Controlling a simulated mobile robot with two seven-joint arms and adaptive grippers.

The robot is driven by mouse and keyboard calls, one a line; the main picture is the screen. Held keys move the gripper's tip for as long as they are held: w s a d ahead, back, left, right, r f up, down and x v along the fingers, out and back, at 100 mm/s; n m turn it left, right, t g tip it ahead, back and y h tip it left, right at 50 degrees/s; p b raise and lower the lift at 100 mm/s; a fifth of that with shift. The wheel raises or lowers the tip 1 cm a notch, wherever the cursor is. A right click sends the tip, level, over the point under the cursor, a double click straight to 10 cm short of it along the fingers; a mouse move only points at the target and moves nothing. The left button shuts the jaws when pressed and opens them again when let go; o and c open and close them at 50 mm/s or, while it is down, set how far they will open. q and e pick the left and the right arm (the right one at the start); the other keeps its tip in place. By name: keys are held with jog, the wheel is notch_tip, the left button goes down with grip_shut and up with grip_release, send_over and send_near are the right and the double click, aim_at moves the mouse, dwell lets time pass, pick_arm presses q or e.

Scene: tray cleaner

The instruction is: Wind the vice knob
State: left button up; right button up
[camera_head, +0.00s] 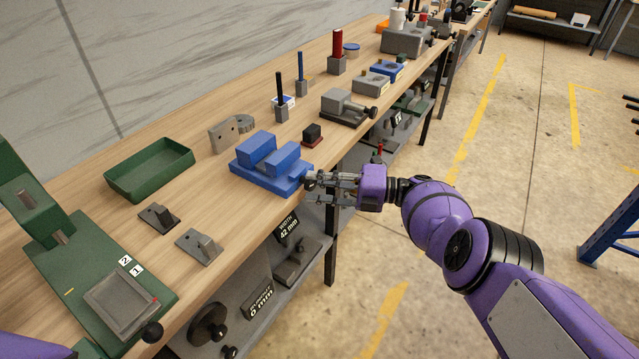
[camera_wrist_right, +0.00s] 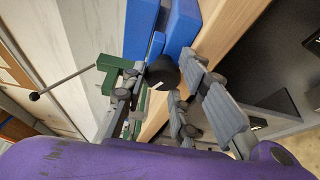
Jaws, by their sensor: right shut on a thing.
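The blue vice (camera_head: 268,172) sits at the front edge of the wooden bench, and its blue body also shows at the top of the right wrist view (camera_wrist_right: 182,25). Its dark round knob (camera_head: 309,184) faces the aisle side. In the right wrist view the black knob (camera_wrist_right: 162,72) lies between the fingertips. My right gripper (camera_head: 314,186) reaches in from the right and is shut on the knob, its fingers partly hiding it. In the right wrist view my right gripper (camera_wrist_right: 163,85) has one finger on each side of the knob. My left gripper is out of view.
A green tray (camera_head: 150,170), two grey brackets (camera_head: 158,218) and a green press (camera_head: 95,270) stand left of the vice. A small dark red block (camera_head: 312,135) and a grey vice (camera_head: 347,107) stand beyond it. Below the bench edge is a shelf with parts.

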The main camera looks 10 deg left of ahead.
jog(key=shift+w+r, duration=0.15)
jog(key=shift+r, duration=0.25)
jog(key=o, duration=0.9)
jog(key=shift+o, duration=0.8)
jog(key=shift+f, duration=0.1)
jog(key=shift+f, duration=0.1)
